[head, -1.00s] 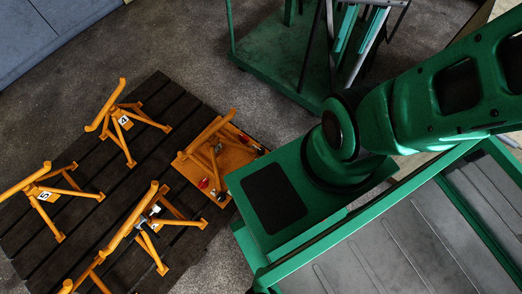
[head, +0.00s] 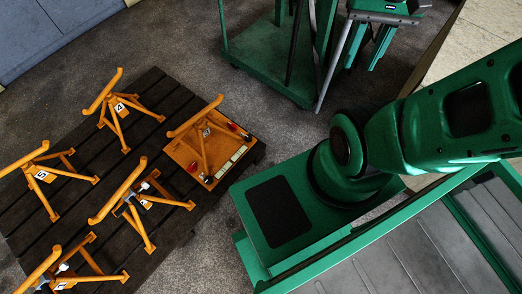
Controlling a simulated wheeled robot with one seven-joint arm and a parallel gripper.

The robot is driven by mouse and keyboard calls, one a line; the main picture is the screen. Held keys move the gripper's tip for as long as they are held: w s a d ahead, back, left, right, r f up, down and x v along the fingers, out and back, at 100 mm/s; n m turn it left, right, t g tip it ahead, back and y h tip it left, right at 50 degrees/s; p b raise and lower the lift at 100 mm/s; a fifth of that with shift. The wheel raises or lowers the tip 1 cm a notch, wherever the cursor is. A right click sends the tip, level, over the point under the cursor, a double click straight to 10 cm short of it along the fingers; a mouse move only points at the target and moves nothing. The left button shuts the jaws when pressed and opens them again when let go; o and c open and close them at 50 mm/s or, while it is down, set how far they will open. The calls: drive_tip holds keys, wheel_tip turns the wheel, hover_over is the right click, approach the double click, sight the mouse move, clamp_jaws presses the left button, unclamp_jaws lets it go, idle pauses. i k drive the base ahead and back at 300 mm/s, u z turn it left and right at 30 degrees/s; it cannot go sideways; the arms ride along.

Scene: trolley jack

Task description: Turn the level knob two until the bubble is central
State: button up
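An orange plate (head: 187,153) with an orange stand on it lies at the right end of the dark pallet. A red knob (head: 192,167) shows on the plate's lower left side and another red knob (head: 233,127) on its upper right side. A pale strip (head: 230,161) runs along the plate's right edge. I cannot read any knob number or make out a bubble. My gripper (head: 363,67) hangs at the top, right of centre, with two green fingers apart and nothing seen between them. It is well away from the plate.
The dark slatted pallet (head: 148,86) carries several orange numbered stands, one marked 4 (head: 118,108) and one marked 5 (head: 41,176). A green trolley (head: 262,50) with upright posts stands behind. A blue cabinet (head: 55,35) is top left. Grey floor between pallet and trolley is clear.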

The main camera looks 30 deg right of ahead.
sight(248, 138)
drive_tip(key=k, duration=1.15)
drive_tip(key=z, duration=0.45)
drive_tip(key=i, duration=1.55)
drive_tip(key=u, duration=0.7)
